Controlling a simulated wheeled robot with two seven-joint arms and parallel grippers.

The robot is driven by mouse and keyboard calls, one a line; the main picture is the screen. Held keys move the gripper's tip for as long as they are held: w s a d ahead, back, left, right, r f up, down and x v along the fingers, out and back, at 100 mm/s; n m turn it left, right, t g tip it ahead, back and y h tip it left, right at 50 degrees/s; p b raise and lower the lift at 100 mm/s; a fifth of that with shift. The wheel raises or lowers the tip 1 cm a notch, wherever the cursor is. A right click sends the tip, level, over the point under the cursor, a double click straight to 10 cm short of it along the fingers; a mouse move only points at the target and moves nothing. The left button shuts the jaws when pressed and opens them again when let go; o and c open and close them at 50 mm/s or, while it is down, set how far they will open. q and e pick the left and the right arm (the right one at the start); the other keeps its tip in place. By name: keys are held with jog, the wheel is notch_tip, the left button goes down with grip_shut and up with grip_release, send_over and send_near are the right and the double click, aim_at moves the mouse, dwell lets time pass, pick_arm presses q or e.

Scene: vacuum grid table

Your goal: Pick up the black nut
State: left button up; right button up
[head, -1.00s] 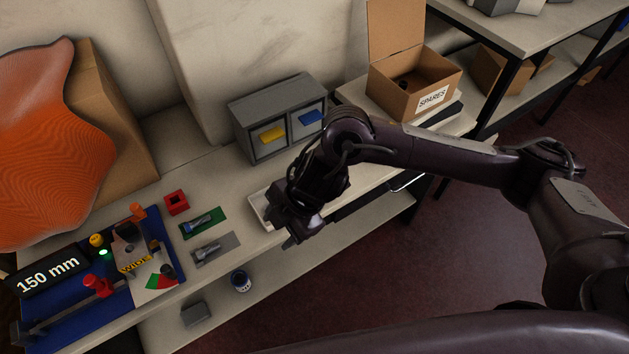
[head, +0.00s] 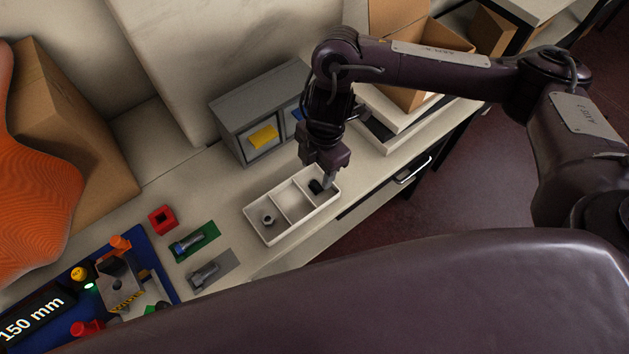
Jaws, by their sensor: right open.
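A small black nut (head: 315,187) lies in the right compartment of the white divided tray (head: 262,240) on the bench. My right gripper (head: 326,180) points down at this compartment, with its fingertips right beside the nut. It is open, and the nut does not look gripped. The fingers partly cover that compartment, so I cannot tell whether they touch the nut. A grey nut (head: 268,218) sits in the left compartment, and the middle one looks empty. My left gripper is not in view.
A grey drawer cabinet (head: 232,118) stands behind the tray. Left of it are a red block (head: 162,219), a bolt on a green mat (head: 205,233), a bolt on a grey mat (head: 222,270) and a blue fixture board (head: 160,262). A cardboard box (head: 405,97) stands at the back right.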

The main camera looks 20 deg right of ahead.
aim_at(316, 185)
jog(key=f, duration=0.2)
jog(key=f+b, duration=0.1)
jog(key=f, duration=0.1)
jog(key=shift+s, duration=0.3)
jog(key=shift+a+f, duration=0.1)
jog(key=shift+f, duration=0.3)
jog(key=shift+w+f, duration=0.1)
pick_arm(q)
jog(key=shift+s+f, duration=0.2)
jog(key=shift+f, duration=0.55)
pick_arm(e)
jog(key=c, duration=1.1)
